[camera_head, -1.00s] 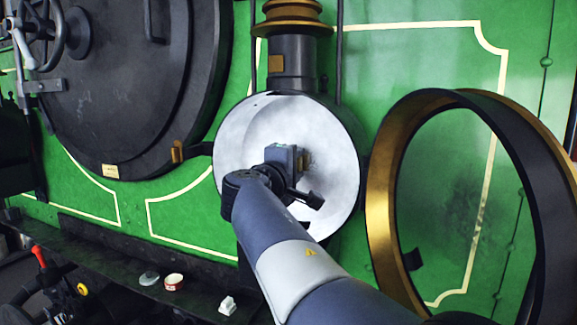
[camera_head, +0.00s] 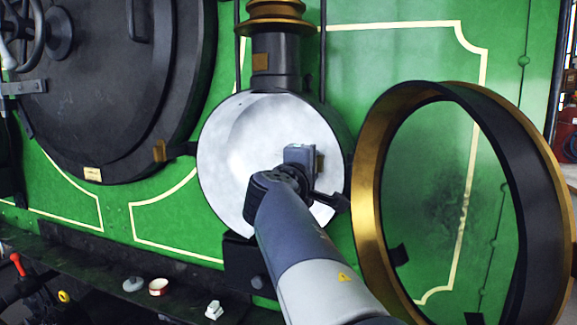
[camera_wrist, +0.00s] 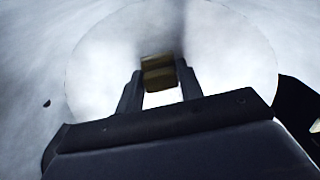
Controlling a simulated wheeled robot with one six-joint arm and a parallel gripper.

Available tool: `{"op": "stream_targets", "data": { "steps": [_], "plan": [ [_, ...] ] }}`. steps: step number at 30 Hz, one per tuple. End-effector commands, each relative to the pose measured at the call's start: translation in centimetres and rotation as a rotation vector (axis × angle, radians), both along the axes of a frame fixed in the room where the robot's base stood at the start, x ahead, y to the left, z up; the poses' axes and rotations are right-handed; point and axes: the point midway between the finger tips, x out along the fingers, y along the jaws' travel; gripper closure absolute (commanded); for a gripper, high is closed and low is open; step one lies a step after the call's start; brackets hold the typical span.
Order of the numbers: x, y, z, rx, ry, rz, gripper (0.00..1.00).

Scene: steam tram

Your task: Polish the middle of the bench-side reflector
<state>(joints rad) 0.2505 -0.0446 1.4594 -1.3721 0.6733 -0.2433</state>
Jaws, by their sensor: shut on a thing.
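The reflector (camera_head: 238,135) is a pale, silvery round bowl inside the dark lamp on the green front. In the wrist view its surface (camera_wrist: 100,65) fills most of the picture, with a brighter round middle zone. My gripper (camera_head: 318,161) is in front of the bowl, right of its centre in the head view. It is shut on a small brownish block (camera_wrist: 158,72), which shows between the fingers in the wrist view. I cannot tell whether the block touches the reflector. My arm and gripper hide the lower middle of the bowl. No dark smudge shows on the visible surface.
The lamp's brass-edged ring door (camera_head: 368,190) stands open at the right, close beside my arm. A ledge (camera_head: 185,302) below holds a red-and-white tin (camera_head: 158,287), a grey round piece (camera_head: 133,284) and a white lump (camera_head: 213,310). A large dark round door (camera_head: 110,85) is at left.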

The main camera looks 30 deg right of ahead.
Motion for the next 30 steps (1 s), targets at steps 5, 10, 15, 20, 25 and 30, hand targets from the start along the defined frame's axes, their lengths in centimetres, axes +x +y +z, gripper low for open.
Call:
{"op": "stream_targets", "data": {
  "steps": [5,10,15,20,25,30],
  "plan": [
    [-0.4,-0.2,-0.2,-0.001,0.001,-0.001,0.83],
    [0.0,0.1,0.0,-0.001,0.001,0.001,0.83],
    [1.1,0.9,-0.1,-0.001,0.001,0.003,0.83],
    [2.3,1.7,-0.1,-0.001,0.001,0.004,0.83],
    [2.7,2.0,0.0,-0.001,0.001,0.002,0.83],
    [3.5,2.7,-0.1,-0.001,0.002,0.004,0.83]
  ]
}}
